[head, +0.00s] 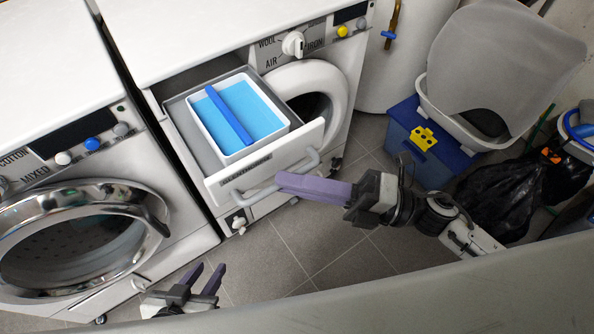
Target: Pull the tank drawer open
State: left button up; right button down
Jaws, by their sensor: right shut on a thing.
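The tank drawer (210,188) is pulled out from the top left of the dryer (352,66). Inside it sits a white tank (214,143) with blue water and a blue bar across it. The drawer's front carries a grey bar handle (254,194). My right gripper (284,184) has its purple fingers at the right part of this handle and is shut on it. My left gripper (208,278) is low in the picture, in front of the machines, with its two fingers apart and nothing between them.
A washing machine (150,168) with a round chrome door stands on the left. A blue box (402,135) with a yellow latch, a white basket (440,114) with grey cloth and a black bag (508,193) stand at the right. The tiled floor (300,245) before the dryer is clear.

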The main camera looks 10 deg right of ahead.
jog(key=c, duration=1.8)
grip_release()
jog(key=v, duration=1)
jog(key=shift+d+b, duration=0.25)
jog(key=shift+b, duration=0.05)
